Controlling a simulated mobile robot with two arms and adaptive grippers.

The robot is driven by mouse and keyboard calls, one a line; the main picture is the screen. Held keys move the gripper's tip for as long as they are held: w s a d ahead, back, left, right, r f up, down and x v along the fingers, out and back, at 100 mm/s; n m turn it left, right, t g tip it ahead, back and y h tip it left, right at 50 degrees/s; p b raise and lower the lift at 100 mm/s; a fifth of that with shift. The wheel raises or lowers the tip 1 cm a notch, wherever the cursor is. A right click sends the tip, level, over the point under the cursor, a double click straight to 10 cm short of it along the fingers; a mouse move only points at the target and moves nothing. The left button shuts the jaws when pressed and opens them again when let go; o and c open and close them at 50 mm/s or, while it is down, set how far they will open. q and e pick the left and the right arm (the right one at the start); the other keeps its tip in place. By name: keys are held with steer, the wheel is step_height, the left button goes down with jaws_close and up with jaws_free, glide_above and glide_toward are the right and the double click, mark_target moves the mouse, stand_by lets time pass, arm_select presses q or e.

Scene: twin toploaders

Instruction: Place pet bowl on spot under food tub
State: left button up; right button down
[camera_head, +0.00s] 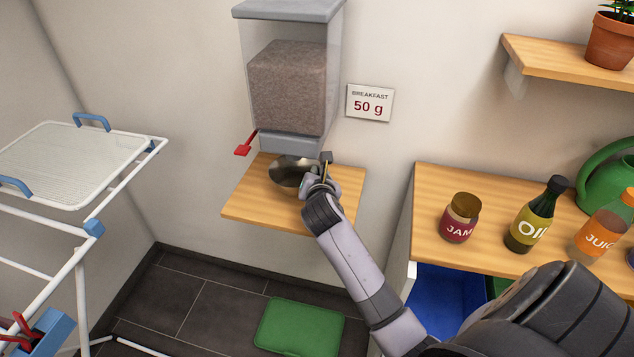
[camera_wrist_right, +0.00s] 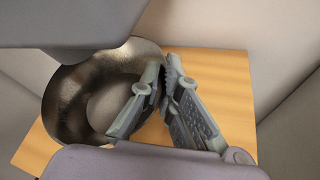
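The metal pet bowl (camera_head: 288,172) is at the wooden shelf (camera_head: 262,208) on the wall, under the outlet of the food tub (camera_head: 288,90). The tub is clear, with brown food inside and a red lever at its lower left. My right gripper (camera_head: 323,175) is at the bowl's right side. In the right wrist view, my right gripper (camera_wrist_right: 168,80) is shut on the rim of the bowl (camera_wrist_right: 75,100), one finger inside and one outside. The tub's grey underside hides part of the bowl. I cannot tell whether the bowl rests on the wood. My left gripper is out of view.
A sign (camera_head: 370,103) reads "BREAKFAST 50 g". A drying rack (camera_head: 70,165) stands at left. A green mat (camera_head: 298,328) lies on the floor. A counter (camera_head: 437,185) at right holds a jam jar (camera_head: 460,218), an oil bottle (camera_head: 537,217) and a juice bottle (camera_head: 600,228).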

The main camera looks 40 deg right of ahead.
steer(key=shift+w+d+f, duration=0.15)
steer(key=shift+w, duration=0.05)
steer(key=shift+f, duration=1.6)
steer(key=c, duration=1.8)
jaws_free()
steer(key=shift+f, duration=0.1)
steer(key=shift+s+a+r, duration=0.2)
steer(key=shift+s, duration=0.05)
steer(key=v, duration=1.1)
steer(key=shift+s+a+r, duration=0.1)
steer(key=shift+s+r, duration=0.05)
steer(key=shift+s, duration=0.1)
